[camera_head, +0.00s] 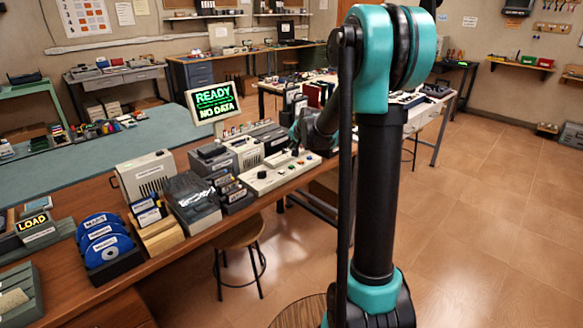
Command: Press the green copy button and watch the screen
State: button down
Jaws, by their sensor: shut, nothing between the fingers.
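The screen (214,105) stands upright behind the bench equipment and shows "READY" and "NO DATA" in green on black. A pale control panel (280,179) lies on the bench below and to the right of it. My gripper (295,149) is small and dark at the far end of my arm, over the panel's back right part. It is shut and empty, apart from the green button in the picture. Whether it touches the panel cannot be told.
Grey machines and a dark device (192,202) crowd the bench left of the panel. Blue discs (103,240) stand in a black holder, near a "LOAD" sign (31,222). A stool (240,234) stands before the bench. The floor at right is open.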

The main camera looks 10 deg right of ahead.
aim_at(292, 167)
jog(key=shift+f, duration=2.9)
jog(key=shift+f, duration=0.1)
jog(key=shift+f, duration=0.3)
jog(key=shift+f, duration=0.35)
jog(key=shift+r, duration=0.8)
jog(key=shift+r, duration=2.5)
